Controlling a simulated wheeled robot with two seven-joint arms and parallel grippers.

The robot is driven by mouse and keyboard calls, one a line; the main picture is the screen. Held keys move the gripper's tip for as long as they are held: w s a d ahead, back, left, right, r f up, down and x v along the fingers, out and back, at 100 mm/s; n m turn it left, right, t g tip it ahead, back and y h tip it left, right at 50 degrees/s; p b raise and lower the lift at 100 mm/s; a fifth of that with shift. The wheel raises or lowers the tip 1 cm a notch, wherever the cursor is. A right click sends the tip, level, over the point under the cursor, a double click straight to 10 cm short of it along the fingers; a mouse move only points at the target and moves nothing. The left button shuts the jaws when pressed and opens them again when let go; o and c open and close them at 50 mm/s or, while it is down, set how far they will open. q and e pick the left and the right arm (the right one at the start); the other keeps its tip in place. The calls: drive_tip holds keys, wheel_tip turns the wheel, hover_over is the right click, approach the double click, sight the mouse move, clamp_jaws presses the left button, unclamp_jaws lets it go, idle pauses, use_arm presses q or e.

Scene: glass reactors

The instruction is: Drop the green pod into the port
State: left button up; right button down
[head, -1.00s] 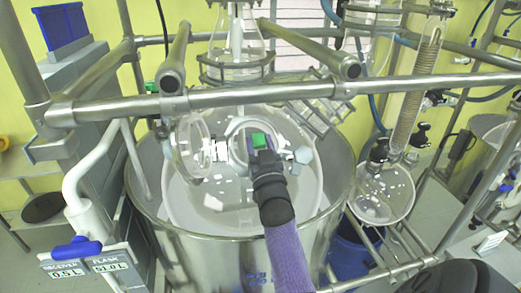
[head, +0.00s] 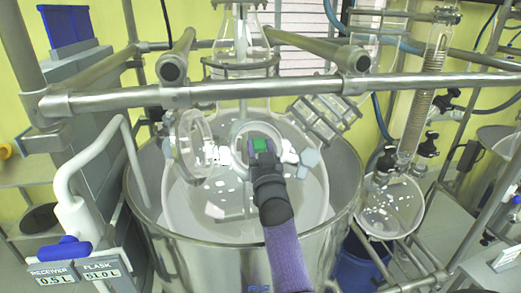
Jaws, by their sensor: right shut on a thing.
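The green pod (head: 259,147) is held in my right gripper (head: 261,152), which is shut on it. My purple-sleeved right arm reaches up from the bottom centre of the head view. The pod shows in front of a round glass port (head: 240,132) on the large glass flask (head: 185,195). The pod overlaps the port's right part in the picture; I cannot tell how far it is from the opening. A round glass lid (head: 194,143) stands open to the left of the port. My left gripper is not in view.
The flask sits in a wide steel vessel (head: 190,247). A steel rail (head: 250,92) crosses above the port, with two rail ends pointing forward. A clear rack-like glass piece (head: 318,120) stands right of the port. A smaller receiving flask (head: 392,205) hangs at the right.

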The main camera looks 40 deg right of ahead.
drive_tip(key=shift+c, duration=0.7)
unclamp_jaws()
drive_tip(key=b+v, duration=0.1)
drive_tip(key=v, duration=0.6)
drive_tip(key=shift+s+a, duration=0.15)
drive_tip(key=shift+s, duration=0.05)
drive_tip(key=shift+f, duration=0.1)
idle(0.5)
